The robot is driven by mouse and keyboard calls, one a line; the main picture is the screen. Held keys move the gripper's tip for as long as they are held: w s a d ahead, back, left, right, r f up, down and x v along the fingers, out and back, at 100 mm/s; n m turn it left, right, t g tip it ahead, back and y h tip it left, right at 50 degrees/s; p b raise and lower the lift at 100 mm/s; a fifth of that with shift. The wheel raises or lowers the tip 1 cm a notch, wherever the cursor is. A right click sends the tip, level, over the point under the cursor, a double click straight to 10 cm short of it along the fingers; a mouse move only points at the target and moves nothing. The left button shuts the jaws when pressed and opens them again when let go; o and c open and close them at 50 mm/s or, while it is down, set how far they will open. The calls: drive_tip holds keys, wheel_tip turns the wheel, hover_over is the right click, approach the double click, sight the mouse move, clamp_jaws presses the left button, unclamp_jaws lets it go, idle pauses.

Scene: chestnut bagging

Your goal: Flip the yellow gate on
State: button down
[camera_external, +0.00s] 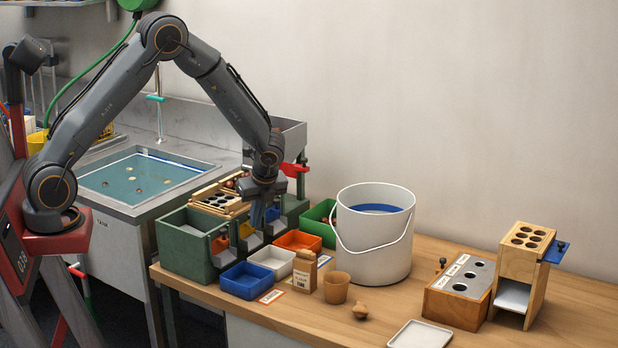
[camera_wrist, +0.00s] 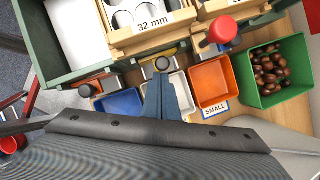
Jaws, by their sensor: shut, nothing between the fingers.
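The yellow gate (camera_external: 246,230) is on the front of the green sorting machine (camera_external: 185,247), between an orange gate on the left and a blue gate on the right. In the wrist view the yellow gate (camera_wrist: 153,56) shows as a strip behind a dark round knob (camera_wrist: 162,64), partly hidden. My gripper (camera_external: 257,220) has blue fingers and is in front of the machine, close to the yellow gate. In the wrist view my gripper (camera_wrist: 160,82) is shut and empty, its tips just below the knob. Whether they touch it I cannot tell.
Blue (camera_external: 247,280), white (camera_external: 275,262) and orange (camera_external: 297,242) trays stand below the gates. A green bin (camera_wrist: 270,75) of chestnuts is at the right. A red knob (camera_wrist: 222,30) sticks out nearby. A white bucket (camera_external: 375,245) stands right of the machine.

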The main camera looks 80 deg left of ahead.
drive_tip(key=shift+r, duration=0.1)
idle(0.3)
wheel_tip(320, 180, up, 4)
drive_tip(key=shift+f+p, duration=0.15)
drive_tip(key=shift+p, duration=1.1)
wheel_tip(320, 180, down, 3)
drive_tip(key=d+b, duration=0.1)
drive_tip(key=d, duration=0.2)
drive_tip(key=w+b+v, duration=0.1)
drive_tip(key=b+v, duration=0.1)
drive_tip(key=v, duration=0.8)
drive_tip(key=shift+a, duration=0.1)
